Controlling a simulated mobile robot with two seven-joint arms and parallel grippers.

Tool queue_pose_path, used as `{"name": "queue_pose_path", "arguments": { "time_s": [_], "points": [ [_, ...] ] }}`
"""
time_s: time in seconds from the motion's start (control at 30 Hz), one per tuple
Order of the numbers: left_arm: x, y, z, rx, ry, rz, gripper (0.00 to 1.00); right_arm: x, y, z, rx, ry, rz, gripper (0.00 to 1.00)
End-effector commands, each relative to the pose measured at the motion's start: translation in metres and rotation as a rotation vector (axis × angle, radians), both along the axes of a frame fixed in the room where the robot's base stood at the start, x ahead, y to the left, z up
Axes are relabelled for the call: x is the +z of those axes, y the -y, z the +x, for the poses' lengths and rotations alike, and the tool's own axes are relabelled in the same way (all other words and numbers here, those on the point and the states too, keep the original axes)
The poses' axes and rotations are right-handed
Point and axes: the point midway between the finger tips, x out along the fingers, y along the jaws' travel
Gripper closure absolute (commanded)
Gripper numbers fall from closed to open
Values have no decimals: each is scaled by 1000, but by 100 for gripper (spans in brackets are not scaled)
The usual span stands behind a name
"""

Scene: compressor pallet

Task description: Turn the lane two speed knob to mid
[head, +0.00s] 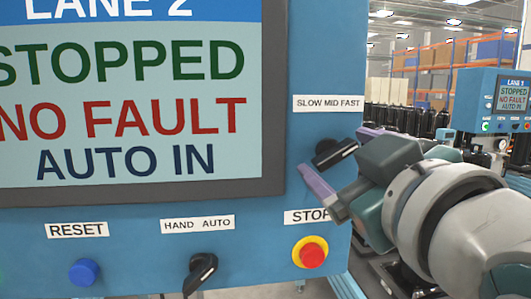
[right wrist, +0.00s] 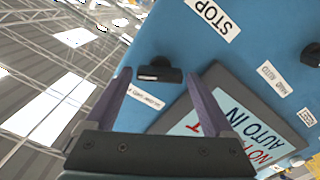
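The lane two speed knob (head: 335,152) is a black bar-handled knob on the blue panel, below the SLOW MID FAST label (head: 328,104). Its white line lies toward the right end of the bar, tilted slightly upward, on the FAST side. My right gripper (head: 333,149) is open, its purple fingers apart on either side of the knob. In the right wrist view the knob (right wrist: 160,75) lies between the fingertips of the gripper (right wrist: 168,80), with visible gaps on both sides. I cannot tell how deep the fingers reach around it. My left gripper is not in view.
The LANE 2 screen (head: 130,100) reads STOPPED, NO FAULT, AUTO IN. A red STOP button (head: 312,256) sits below the knob. A HAND AUTO selector (head: 200,272) and blue RESET button (head: 84,272) are to its left.

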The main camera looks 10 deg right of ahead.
Motion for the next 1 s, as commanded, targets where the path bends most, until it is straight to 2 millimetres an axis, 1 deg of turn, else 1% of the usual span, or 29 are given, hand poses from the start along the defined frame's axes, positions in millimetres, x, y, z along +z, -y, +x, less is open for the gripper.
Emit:
{"name": "queue_pose_path", "arguments": {
  "time_s": [0.03, 0.07, 0.6, 0.63, 0.87, 1.0],
  "points": [
    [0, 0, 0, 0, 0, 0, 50, 0, 0, 0, 0, 0, 0, 19],
    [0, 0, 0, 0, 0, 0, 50, 0, 0, 0, 0, 0, 0, 22],
    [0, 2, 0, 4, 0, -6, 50, 0, 0, 0, 1, 0, 0, 83],
    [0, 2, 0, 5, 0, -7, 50, 0, 0, 0, 1, 0, 0, 86],
    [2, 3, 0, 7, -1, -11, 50, 0, 0, 0, 0, -1, -20, 86],
    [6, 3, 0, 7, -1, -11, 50, 1, 0, 0, 0, 1, -71, 86]
  ]
}}
